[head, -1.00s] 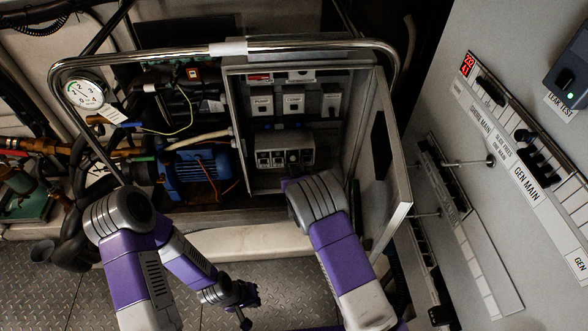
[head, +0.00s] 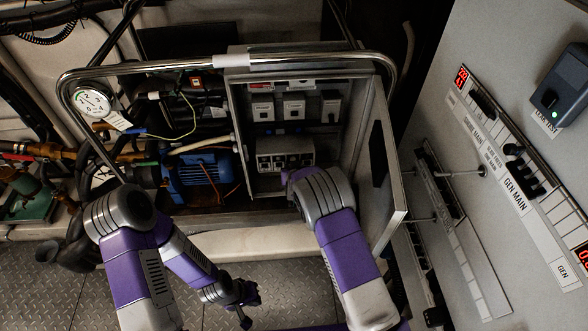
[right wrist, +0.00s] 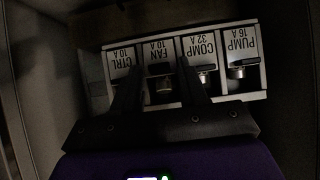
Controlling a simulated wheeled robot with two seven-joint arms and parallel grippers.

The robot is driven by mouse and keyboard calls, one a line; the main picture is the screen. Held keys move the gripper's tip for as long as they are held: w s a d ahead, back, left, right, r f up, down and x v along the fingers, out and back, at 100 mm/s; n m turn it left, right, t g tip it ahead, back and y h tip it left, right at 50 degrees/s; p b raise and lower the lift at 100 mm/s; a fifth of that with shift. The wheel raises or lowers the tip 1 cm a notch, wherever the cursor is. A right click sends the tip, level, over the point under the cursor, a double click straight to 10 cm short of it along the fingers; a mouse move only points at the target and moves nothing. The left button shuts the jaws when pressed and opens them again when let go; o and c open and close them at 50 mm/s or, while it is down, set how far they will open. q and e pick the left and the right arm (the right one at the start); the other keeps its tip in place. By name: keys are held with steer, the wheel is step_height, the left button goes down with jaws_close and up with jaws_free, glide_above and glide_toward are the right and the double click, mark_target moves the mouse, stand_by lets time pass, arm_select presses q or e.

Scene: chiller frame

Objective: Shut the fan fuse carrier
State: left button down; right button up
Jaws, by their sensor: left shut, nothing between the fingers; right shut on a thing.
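The fuse block (head: 270,162) sits low inside the open grey cabinet in the head view. In the right wrist view its labels appear upside down: CTRL, FAN, COMP and PUMP. The fan fuse carrier (right wrist: 163,85) is under the FAN label, with dark fingers on both sides. My right gripper (right wrist: 158,72) is shut on it; in the head view my own arm hides this gripper. How far the carrier is tilted is too dark to tell. My left gripper (head: 246,294) is shut and empty, low over the floor, away from the cabinet.
The cabinet door (head: 388,165) stands open to the right of my right arm. A metal rail (head: 160,68) runs around the front of the unit. A blue motor (head: 197,170) is left of the cabinet. A switch panel (head: 520,190) stands at the right.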

steer(key=shift+s+f, duration=0.1)
steer(key=o, duration=0.7)
steer(key=shift+o, duration=0.2)
steer(key=p+v, duration=0.2)
steer(key=v, duration=0.5)
steer(key=shift+s, duration=0.2)
